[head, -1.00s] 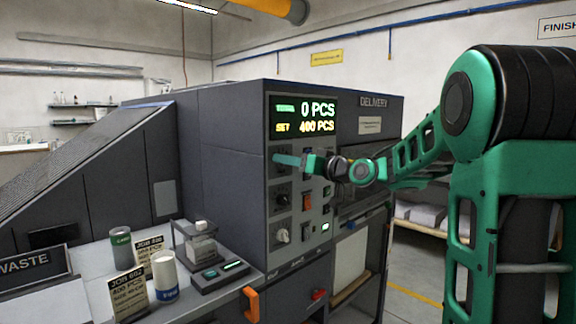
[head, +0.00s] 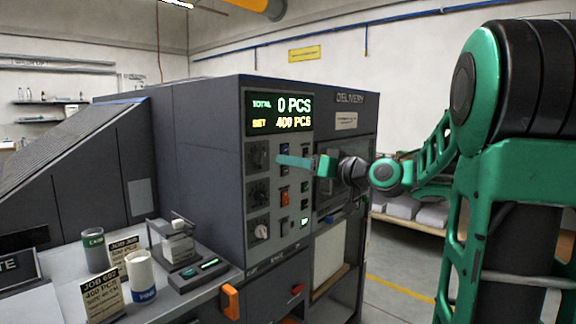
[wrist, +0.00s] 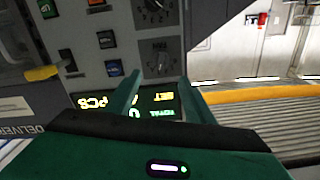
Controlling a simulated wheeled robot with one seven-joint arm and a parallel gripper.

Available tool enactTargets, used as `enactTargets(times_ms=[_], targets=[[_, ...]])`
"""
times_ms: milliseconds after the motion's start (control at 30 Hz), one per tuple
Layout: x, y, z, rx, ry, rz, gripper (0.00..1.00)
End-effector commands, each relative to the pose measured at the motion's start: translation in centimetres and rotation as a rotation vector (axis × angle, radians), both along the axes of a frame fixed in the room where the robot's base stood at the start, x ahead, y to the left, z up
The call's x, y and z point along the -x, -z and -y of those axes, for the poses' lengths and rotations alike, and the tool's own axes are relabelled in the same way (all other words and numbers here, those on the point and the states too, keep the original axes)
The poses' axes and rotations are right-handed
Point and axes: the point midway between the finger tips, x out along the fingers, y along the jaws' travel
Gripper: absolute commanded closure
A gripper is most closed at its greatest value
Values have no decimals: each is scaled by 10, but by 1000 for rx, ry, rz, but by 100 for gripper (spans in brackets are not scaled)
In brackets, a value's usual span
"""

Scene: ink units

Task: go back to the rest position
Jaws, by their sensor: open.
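My gripper (head: 279,160) is in front of the dark grey machine's control panel (head: 262,243), just below its display (head: 280,113). The display reads TOTAL 0 PCS and SET 400 PCS. In the wrist view my gripper (wrist: 160,92) has its two green fingers apart, with nothing between them but the panel and the upside-down display (wrist: 88,101) behind. In the head view the fingers overlap and look like one bar. My green and black arm reaches in from the right, bent at the elbow.
A bench at lower left holds a green can (head: 93,250), a white can (head: 141,276), job cards (head: 103,297) and a small scale-like device (head: 178,245). An orange handle (head: 231,301) sticks out at its edge. Open floor lies at right, with a low shelf (head: 415,222) behind.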

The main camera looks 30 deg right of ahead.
Motion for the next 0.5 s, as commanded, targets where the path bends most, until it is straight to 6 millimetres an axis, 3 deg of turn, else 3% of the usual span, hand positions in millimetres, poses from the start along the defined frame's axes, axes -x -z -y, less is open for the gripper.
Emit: enactTargets(times_ms=[367, 500], targets=[[0, 0, 0, 0, 0, -1, 51], [3, 17, -5, 23, 3, -60, 51]])
